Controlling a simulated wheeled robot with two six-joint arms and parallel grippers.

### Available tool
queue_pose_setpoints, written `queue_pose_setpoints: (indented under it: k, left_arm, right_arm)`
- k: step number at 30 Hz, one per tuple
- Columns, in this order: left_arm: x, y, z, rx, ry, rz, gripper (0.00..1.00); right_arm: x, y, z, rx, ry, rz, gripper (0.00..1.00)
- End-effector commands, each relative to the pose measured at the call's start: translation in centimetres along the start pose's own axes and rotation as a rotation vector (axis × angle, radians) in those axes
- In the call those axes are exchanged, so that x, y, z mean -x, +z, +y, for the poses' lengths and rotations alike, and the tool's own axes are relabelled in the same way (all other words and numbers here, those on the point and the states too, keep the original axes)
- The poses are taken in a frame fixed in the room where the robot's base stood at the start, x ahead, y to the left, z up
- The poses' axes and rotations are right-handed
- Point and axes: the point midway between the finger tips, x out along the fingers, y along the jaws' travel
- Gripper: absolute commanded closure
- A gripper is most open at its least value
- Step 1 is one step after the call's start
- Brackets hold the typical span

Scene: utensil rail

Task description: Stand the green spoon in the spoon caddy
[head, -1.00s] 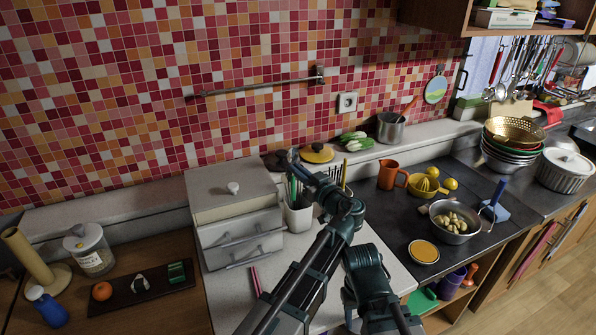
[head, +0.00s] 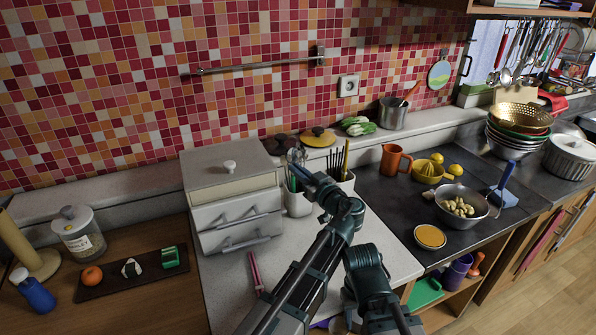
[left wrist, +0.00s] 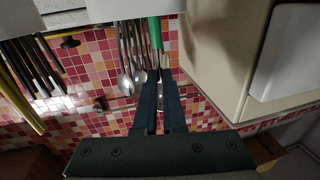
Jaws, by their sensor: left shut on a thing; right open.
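The spoon caddy (head: 298,204) is a white cup on the counter, just right of the drawer unit. Metal spoons (left wrist: 125,80) stand in it with their bowls up. My left gripper (head: 302,168) is over the caddy's mouth. In the left wrist view its fingers (left wrist: 160,78) are shut on the green spoon (left wrist: 154,32), whose green handle points down toward the caddy (left wrist: 110,10). I cannot tell how far the handle's end is inside the caddy. My right gripper is not clearly in view.
The white drawer unit (head: 236,210) stands close on the left. A second white holder with dark sticks (head: 345,160) is close on the right. A pink utensil (head: 255,272) lies on the counter in front. An orange jug (head: 394,162) stands further right.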

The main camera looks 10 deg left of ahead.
Motion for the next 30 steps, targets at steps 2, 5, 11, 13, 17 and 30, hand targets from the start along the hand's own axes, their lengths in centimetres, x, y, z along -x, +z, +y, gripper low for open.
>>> queue_pose_setpoints:
  k: [2,5,11,13,17,30]
  left_arm:
    - [0.00,0.08,0.00,0.000,0.000,0.000,1.00]
    - [0.00,0.03,0.00,0.000,0.000,0.000,1.00]
    - [0.00,0.03,0.00,0.000,0.000,0.000,0.73]
    - [0.00,0.03,0.00,0.000,0.000,0.000,0.60]
    - [0.00,0.03,0.00,0.000,0.000,0.000,0.58]
    - [0.27,0.04,-0.59,0.000,-0.001,0.000,0.58]
  right_arm:
    - [-0.09,0.00,-0.01,0.000,0.000,0.000,0.53]
    - [-0.04,0.00,0.00,0.000,0.000,0.000,0.53]
    - [-0.03,0.00,0.00,0.000,0.000,0.000,0.53]
    - [-0.03,0.00,0.00,0.000,0.000,0.000,0.53]
    - [-0.03,0.00,0.00,0.000,0.000,0.000,0.53]
    - [-0.04,0.00,0.00,0.000,0.000,0.000,0.53]
